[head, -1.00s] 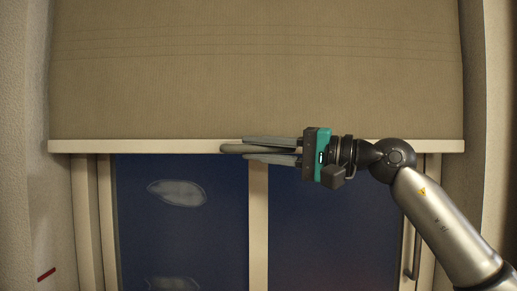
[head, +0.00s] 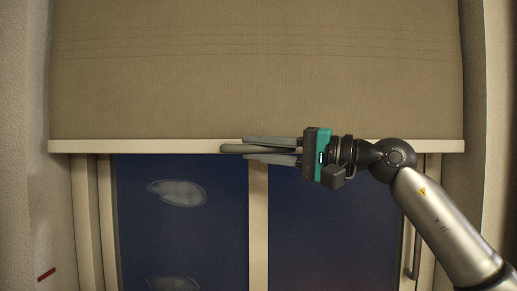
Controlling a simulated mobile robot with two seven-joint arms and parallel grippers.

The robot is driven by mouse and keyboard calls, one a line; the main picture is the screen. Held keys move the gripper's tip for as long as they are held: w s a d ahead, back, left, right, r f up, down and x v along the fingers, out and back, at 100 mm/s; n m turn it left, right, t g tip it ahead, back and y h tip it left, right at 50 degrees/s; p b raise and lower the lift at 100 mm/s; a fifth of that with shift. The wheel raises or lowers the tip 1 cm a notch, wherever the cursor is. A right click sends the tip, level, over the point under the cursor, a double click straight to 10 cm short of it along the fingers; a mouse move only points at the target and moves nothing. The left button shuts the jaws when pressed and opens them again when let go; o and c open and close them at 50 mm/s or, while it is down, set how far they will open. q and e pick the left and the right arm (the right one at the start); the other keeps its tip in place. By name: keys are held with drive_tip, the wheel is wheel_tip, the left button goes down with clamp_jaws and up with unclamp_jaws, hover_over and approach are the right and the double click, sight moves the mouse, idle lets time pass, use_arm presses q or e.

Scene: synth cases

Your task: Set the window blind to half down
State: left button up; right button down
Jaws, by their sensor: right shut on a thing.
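The beige fabric window blind (head: 200,85) covers the upper part of the window. Its pale bottom bar (head: 130,146) hangs level across the middle of the head view. The fingers hide part of the bar and handle. My left gripper is out of view.
Below the bar are dark window panes (head: 180,235) split by a cream upright (head: 258,220). A window handle (head: 416,255) is at the lower right, close to my forearm. A red mark (head: 46,275) is on the left wall. The window's lower edge is out of view.

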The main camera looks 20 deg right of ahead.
wheel_tip(320, 180, down, 27)
drive_tip(key=b, duration=2.5)
drive_tip(key=c, duration=0.8)
unclamp_jaws()
use_arm(q)
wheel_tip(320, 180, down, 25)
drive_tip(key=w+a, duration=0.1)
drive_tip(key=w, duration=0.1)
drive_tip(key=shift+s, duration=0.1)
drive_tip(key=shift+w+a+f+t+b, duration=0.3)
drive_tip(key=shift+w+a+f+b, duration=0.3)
drive_tip(key=shift+b, duration=0.25)
use_arm(e)
drive_tip(key=v, duration=0.7)
drive_tip(key=shift+s+d, duration=0.2)
